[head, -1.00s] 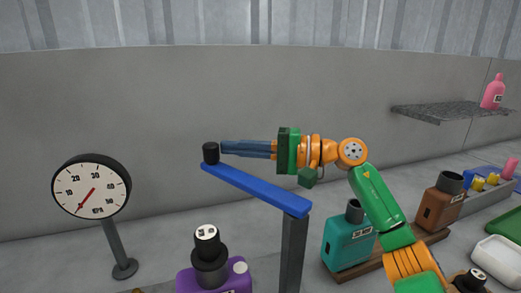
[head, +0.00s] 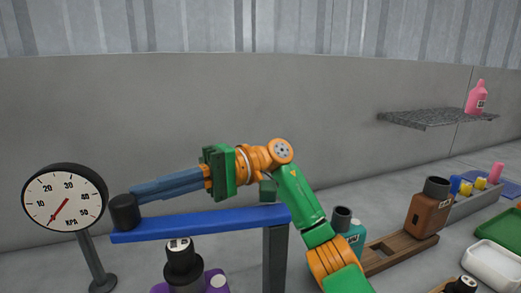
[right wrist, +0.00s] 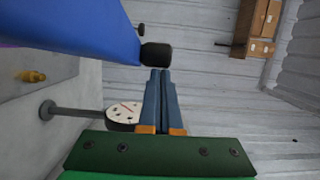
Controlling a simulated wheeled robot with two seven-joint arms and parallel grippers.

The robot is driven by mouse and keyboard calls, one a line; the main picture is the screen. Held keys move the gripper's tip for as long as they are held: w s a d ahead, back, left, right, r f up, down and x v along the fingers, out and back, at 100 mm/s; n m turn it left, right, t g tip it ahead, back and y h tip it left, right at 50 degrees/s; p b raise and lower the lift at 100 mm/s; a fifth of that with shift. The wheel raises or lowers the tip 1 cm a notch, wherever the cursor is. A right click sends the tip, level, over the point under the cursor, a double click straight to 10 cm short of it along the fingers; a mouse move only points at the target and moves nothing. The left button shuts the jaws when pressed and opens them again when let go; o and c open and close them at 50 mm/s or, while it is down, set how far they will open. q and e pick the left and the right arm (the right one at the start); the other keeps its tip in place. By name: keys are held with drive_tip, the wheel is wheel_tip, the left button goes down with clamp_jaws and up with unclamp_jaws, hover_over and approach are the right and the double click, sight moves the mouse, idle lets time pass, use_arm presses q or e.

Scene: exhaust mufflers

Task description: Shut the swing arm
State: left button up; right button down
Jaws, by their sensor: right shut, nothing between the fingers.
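The blue swing arm (head: 200,224) runs level from the top of a grey post (head: 275,255) out to the left. A black knob (head: 124,211) stands on its free left end. My right gripper (head: 140,191) is shut and empty, its blue-grey fingers pointing left with their tips at the knob. In the right wrist view the fingertips (right wrist: 160,72) lie at the edge of the black knob (right wrist: 156,54), and the blue arm (right wrist: 75,30) is at upper left. I cannot tell whether they touch. My left gripper is not in view.
A round dial gauge (head: 65,197) on a stand is left of the knob. A purple container (head: 190,283) with a black cap sits below the arm. A teal container (head: 350,232) and a brown one (head: 429,208) are to the right. A wall shelf (head: 438,119) holds a pink bottle (head: 476,98).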

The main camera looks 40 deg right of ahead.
drive_tip(key=shift+s+a+n+g, duration=0.45)
drive_tip(key=shift+s+g, duration=0.1)
drive_tip(key=shift+g, duration=0.15)
drive_tip(key=shift+s+a+n+g, duration=0.35)
drive_tip(key=shift+s+n+g, duration=0.15)
drive_tip(key=shift+g, duration=0.2)
drive_tip(key=shift+d, duration=0.1)
